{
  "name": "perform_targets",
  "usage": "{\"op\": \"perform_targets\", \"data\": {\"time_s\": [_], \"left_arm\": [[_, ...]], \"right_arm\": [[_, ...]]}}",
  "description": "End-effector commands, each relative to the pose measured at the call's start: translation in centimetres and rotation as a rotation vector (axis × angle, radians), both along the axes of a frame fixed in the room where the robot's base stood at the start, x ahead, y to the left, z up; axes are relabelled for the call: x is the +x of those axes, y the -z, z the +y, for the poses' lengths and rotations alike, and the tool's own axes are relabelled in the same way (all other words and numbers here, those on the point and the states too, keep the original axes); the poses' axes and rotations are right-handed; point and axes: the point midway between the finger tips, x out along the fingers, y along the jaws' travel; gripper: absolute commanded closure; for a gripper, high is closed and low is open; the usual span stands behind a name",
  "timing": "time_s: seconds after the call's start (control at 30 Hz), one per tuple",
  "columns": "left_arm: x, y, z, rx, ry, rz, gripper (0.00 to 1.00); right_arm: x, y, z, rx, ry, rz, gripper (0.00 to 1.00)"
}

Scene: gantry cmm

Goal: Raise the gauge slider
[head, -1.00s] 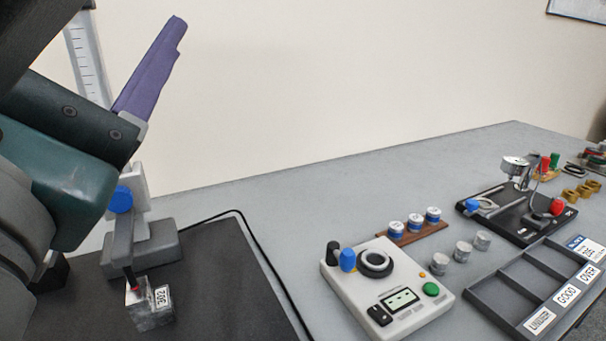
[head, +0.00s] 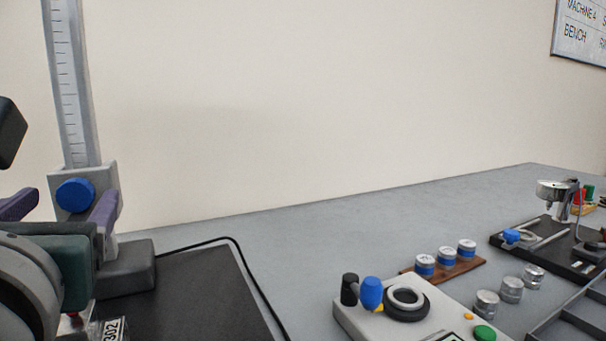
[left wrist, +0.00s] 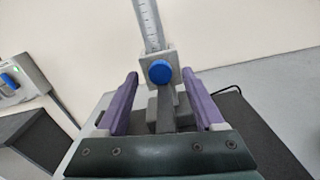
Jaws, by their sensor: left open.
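The height gauge has an upright scale column (head: 72,90) and a grey base (head: 128,268). Its grey slider (head: 108,180) with a round blue knob (head: 75,195) sits low on the column, just above the base. The slider (left wrist: 175,62) and knob (left wrist: 159,71) also show in the left wrist view. My left gripper (head: 60,208) is open, its purple fingers on either side of the slider. In the left wrist view my gripper (left wrist: 160,80) shows the knob between the fingertips, with gaps on both sides. My right gripper is out of view.
A block marked 302 (head: 112,330) is partly hidden below my left gripper. A black cable (head: 250,275) runs beside the dark mat (head: 190,295). A control box (head: 385,325), blue-banded pieces (head: 446,256) and a black fixture (head: 545,245) stand right. The bench behind is clear.

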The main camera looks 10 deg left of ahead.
Motion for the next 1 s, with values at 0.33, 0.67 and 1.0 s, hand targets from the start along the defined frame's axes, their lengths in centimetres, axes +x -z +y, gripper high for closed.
{"op": "perform_targets", "data": {"time_s": [0.33, 0.67, 1.0], "left_arm": [[1.6, 0.0, 1.0, 0.001, 0.001, 0.001, 0.31], [1.5, 0.0, 0.9, 0.001, 0.0, 0.001, 0.54], [1.5, 0.0, 0.9, 0.001, 0.001, 0.001, 0.92]], "right_arm": [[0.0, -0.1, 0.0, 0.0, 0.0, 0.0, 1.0], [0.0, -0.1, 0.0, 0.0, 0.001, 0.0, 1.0], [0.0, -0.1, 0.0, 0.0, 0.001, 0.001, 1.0]]}}
